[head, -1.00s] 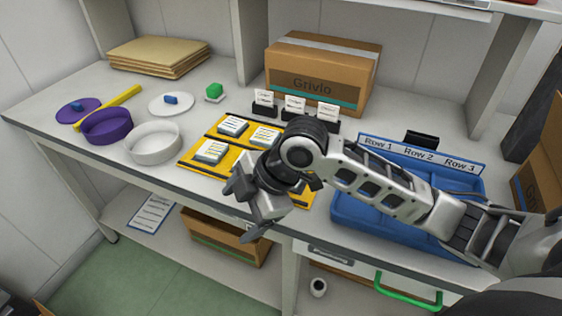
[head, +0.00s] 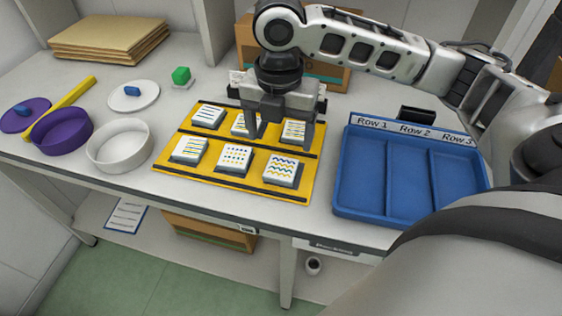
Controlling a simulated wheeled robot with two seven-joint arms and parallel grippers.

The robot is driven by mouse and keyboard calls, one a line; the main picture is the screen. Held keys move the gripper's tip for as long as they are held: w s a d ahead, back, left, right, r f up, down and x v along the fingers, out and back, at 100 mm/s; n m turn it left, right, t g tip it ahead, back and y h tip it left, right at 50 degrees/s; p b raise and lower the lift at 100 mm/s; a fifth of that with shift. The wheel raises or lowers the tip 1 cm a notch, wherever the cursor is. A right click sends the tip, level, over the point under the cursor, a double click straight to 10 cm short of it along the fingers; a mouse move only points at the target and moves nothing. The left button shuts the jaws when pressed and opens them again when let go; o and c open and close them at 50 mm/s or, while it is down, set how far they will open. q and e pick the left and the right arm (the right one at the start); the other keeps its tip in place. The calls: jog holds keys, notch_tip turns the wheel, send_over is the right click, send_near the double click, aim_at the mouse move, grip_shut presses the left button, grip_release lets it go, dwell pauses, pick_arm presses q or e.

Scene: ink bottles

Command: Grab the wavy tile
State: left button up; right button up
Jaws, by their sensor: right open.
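The wavy tile (head: 284,170) is a white square with yellow and blue wavy lines. It lies at the front right of the yellow board (head: 205,177). My right gripper (head: 280,133) points down over the back of the board, open, with nothing visible held. It is behind the wavy tile in the picture and apart from it. Its fingers partly hide the back middle tile (head: 239,125) and the back right tile (head: 294,131), whose pattern is hard to read. My left gripper is not in view.
A dotted tile (head: 234,158) lies left of the wavy tile, and striped tiles (head: 189,150) lie farther left. A blue tray (head: 362,211) with row labels stands at right. A white bowl (head: 119,147) and purple bowl (head: 61,132) stand at left.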

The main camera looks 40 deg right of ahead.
aim_at(282, 165)
jog(key=shift+s+d+f, duration=0.1)
jog(key=shift+s+f, duration=0.05)
jog(key=shift+f, duration=1.65)
jog(key=shift+s+d+f, duration=0.1)
jog(key=shift+f, duration=1.65)
jog(key=c, duration=1.1)
